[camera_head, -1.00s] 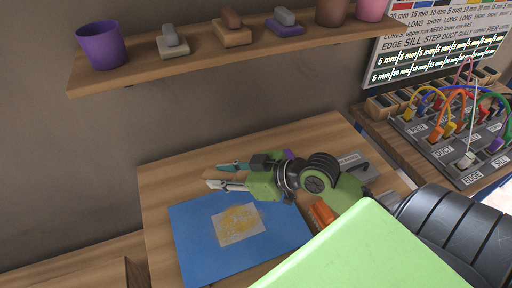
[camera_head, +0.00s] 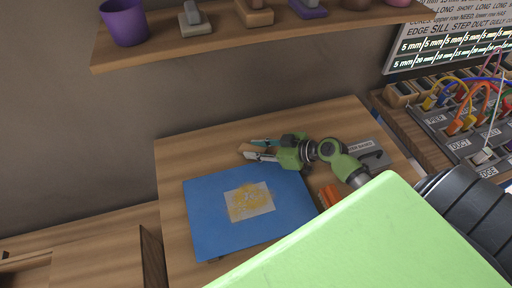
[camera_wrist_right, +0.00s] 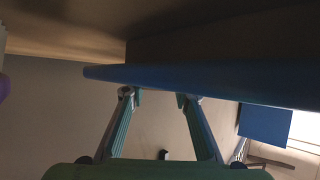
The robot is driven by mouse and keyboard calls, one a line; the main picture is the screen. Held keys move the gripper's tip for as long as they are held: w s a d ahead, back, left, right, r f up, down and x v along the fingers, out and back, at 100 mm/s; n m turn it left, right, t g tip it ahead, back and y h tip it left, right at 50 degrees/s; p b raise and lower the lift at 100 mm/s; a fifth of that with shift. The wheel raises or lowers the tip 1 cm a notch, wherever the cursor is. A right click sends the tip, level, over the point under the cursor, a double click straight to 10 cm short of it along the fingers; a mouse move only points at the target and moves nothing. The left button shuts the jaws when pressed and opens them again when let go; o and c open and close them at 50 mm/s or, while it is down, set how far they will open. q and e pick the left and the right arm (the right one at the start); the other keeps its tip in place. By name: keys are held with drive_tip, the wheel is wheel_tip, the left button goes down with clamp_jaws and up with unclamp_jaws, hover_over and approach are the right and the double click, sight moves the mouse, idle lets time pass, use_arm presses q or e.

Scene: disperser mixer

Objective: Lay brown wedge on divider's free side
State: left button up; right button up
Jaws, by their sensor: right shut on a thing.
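My right gripper (camera_head: 257,150) is at the back edge of the blue mat (camera_head: 204,217) in the head view, with its teal and pale fingers pointing left. A small brown piece (camera_head: 245,147) shows at its fingertips; it looks like the brown wedge, shut in the jaws, but is mostly hidden. In the right wrist view the two fingers (camera_wrist_right: 158,98) reach up to a long blue edge, with dark brown behind it; the wedge is not clear there. I cannot pick out the divider. My left gripper is not in view.
A pale square with a yellow patch (camera_head: 250,201) lies on the mat. An orange item (camera_head: 329,195) and a grey labelled block (camera_head: 368,153) lie right of it. A shelf (camera_head: 230,42) with a purple cup (camera_head: 124,22) is above. A cabled panel (camera_head: 470,135) stands at right.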

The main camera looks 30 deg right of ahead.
drive_tip(key=shift+f, duration=0.1)
drive_tip(key=shift+f, duration=0.15)
drive_tip(key=o, duration=0.7)
drive_tip(key=shift+o, duration=0.2)
